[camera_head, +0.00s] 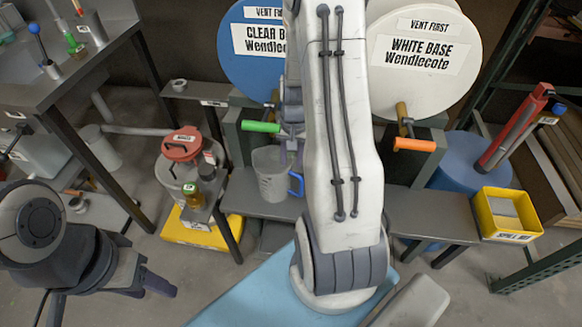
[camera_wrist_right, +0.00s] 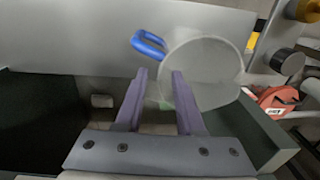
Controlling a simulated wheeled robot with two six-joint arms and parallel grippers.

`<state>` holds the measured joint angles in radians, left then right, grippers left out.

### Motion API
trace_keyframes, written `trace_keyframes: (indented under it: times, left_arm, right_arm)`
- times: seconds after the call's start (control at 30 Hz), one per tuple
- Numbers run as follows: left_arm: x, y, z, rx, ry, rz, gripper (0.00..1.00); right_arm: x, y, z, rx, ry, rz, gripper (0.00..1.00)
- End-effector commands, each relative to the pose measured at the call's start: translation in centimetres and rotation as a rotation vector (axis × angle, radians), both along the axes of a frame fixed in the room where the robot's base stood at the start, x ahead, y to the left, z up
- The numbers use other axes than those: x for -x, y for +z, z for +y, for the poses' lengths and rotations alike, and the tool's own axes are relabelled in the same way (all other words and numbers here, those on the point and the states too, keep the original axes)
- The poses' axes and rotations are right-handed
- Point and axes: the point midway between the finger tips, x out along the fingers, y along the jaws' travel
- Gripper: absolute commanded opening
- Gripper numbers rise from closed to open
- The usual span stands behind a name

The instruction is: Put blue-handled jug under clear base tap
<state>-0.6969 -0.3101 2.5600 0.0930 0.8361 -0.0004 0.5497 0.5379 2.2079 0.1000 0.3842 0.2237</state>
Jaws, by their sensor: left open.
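The clear jug (camera_head: 270,175) with a blue handle (camera_head: 296,184) stands upright on the grey shelf, below the green tap handle (camera_head: 262,127) of the clear base drum (camera_head: 250,68). The tap's spout is hidden, so exact alignment cannot be told. The right wrist view shows the jug (camera_wrist_right: 208,72) from above, its blue handle (camera_wrist_right: 148,43) beyond the fingertips. My right gripper (camera_wrist_right: 159,75) is open, its fingers apart with nothing visibly clamped; one fingertip overlaps the jug's edge in that view. My left gripper (camera_head: 160,285) is open and empty at the lower left, far from the jug.
The white base drum (camera_head: 424,50) has an orange tap handle (camera_head: 414,144) to the right. A red-lidded pot (camera_head: 182,142) and small bottles stand left of the jug. A yellow bin (camera_head: 507,212) is at the right. The shelf (camera_head: 420,212) is bare below the orange tap.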

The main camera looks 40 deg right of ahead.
Motion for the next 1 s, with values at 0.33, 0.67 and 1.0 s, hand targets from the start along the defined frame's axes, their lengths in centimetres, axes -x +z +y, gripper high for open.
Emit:
trace_keyframes:
  times: [0.33,0.67,1.0]
  left_arm:
    - [0.0,0.7,0.0,0.000,0.000,0.000,0.50]
    - [0.0,0.7,0.0,0.000,0.000,0.000,0.50]
    - [0.0,0.7,0.0,0.000,0.000,0.000,0.50]
  right_arm:
    - [0.1,4.1,-0.1,-0.001,0.000,0.001,0.38]
    - [0.2,4.2,-0.1,-0.001,0.000,0.001,0.38]
    - [0.2,4.2,-0.1,-0.001,0.000,0.001,0.38]
